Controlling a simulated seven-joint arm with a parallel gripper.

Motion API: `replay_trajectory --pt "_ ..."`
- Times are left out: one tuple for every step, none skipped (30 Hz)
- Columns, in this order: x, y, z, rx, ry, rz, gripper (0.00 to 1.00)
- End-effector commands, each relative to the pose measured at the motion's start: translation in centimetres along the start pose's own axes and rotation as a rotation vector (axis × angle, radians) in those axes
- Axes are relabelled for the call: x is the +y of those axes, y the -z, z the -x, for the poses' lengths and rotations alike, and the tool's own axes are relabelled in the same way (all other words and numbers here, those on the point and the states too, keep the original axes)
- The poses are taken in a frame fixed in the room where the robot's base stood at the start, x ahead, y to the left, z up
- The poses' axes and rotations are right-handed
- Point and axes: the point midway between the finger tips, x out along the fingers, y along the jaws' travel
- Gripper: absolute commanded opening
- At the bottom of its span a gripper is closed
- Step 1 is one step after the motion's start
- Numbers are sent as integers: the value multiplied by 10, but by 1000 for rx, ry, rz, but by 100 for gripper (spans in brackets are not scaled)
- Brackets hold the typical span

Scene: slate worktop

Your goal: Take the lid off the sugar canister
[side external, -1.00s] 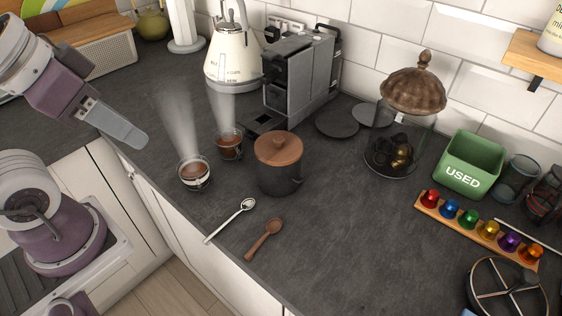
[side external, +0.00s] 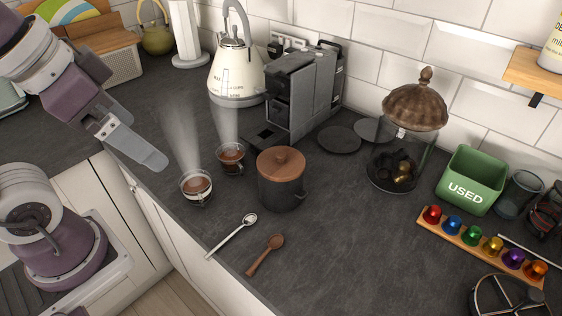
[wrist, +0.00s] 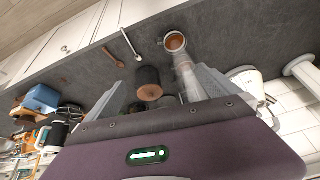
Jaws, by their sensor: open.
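The sugar canister (side external: 281,190) is a dark round pot standing upright on the worktop. My gripper (side external: 152,158) is up at the left, left of the steaming cups and well apart from the canister. In the wrist view my gripper (wrist: 160,88) has its two fingers spread wide with nothing held.
Two steaming cups (side external: 196,187) (side external: 231,158) stand left of the canister, towards my gripper. A white spoon (side external: 232,236) and a wooden spoon (side external: 265,254) lie in front. A coffee machine (side external: 305,90) stands behind. A domed glass jar (side external: 405,150), green bin (side external: 470,180) and capsule rack (side external: 480,245) are to the right.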

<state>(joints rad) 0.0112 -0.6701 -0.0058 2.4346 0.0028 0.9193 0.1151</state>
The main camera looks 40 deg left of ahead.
Motion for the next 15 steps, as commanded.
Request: replay_trajectory --pt "1 18 -2 -39 -10 -124 100" --pt "2 32 -4 -67 -20 -230 100" --pt "5 52 -10 -105 -40 -388 100" --pt "7 68 -16 -134 -61 -515 100" --pt "10 83 -24 -161 -85 -642 100" --pt "16 102 -36 -194 -124 -813 100" --pt "21 115 -48 -217 -156 -936 100" --pt "26 127 -60 -234 -191 -1057 100" --pt "32 140 -76 -253 -238 -1203 100" --pt "38 148 -88 -263 -273 -1303 100" --pt "42 155 -99 -271 -306 -1393 100" --pt "48 162 -113 -276 -346 -1494 100" --pt "52 165 -122 -280 -372 -1557 100" --pt "55 168 -129 -280 -394 -1609 100" --pt "58 171 -136 -280 -416 -1662 100"
